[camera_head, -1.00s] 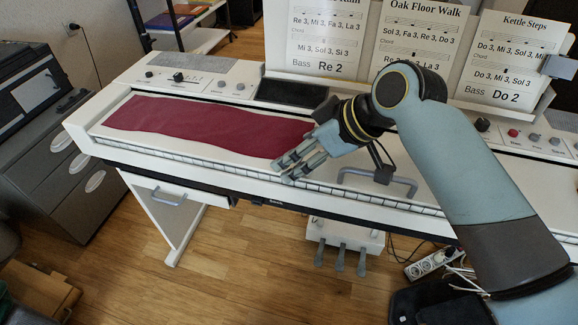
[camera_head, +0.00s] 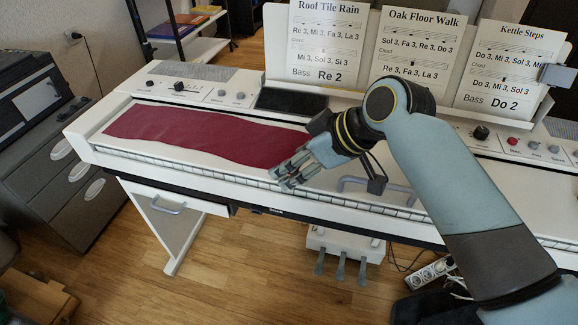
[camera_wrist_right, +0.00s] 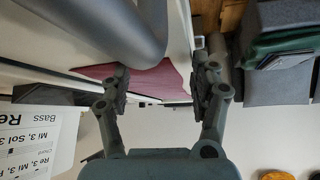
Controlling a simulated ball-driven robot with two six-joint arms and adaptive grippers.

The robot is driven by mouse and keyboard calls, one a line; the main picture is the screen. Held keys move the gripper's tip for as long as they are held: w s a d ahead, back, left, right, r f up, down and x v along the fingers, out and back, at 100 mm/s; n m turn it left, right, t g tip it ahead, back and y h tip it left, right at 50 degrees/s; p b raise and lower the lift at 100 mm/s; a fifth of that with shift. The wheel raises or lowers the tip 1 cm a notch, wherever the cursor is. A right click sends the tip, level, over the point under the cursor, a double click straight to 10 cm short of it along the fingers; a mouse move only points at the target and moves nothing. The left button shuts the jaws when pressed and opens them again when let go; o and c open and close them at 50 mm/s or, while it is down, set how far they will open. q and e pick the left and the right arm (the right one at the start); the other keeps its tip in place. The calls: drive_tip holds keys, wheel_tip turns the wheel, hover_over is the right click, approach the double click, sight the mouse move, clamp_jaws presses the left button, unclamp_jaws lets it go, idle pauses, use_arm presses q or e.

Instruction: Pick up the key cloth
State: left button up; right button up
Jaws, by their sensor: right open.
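The key cloth (camera_head: 205,134) is a long dark red strip lying flat along the digital piano (camera_head: 110,153), over the left part of its keyboard. My right gripper (camera_head: 283,181) is at the right end of the cloth, above the front edge of the keys. Its fingers are apart with nothing held. In the right wrist view the cloth (camera_wrist_right: 150,80) shows between and beyond the open fingers (camera_wrist_right: 158,92). I cannot tell whether a finger touches the cloth. My left gripper is not in view.
Song cards (camera_head: 328,42) stand on the music rest behind my right arm. A grey handle (camera_head: 352,183) sits on the piano front, right of the gripper. Knobs (camera_head: 179,87) line the panel behind the cloth. A drawer (camera_head: 165,205) hangs below, and pedals (camera_head: 341,268) stand underneath.

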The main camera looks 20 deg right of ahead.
drive_tip(key=shift+s+f, duration=0.15)
drive_tip(key=shift+f, duration=0.05)
clamp_jaws()
idle(0.4)
wheel_tip(320, 180, up, 12)
drive_tip(key=p, duration=1.2)
drive_tip(key=shift+r+p, duration=0.15)
drive_tip(key=shift+p, duration=0.25)
wheel_tip(320, 180, up, 36)
drive_tip(key=p, duration=1.6)
drive_tip(key=shift+p, duration=0.35)
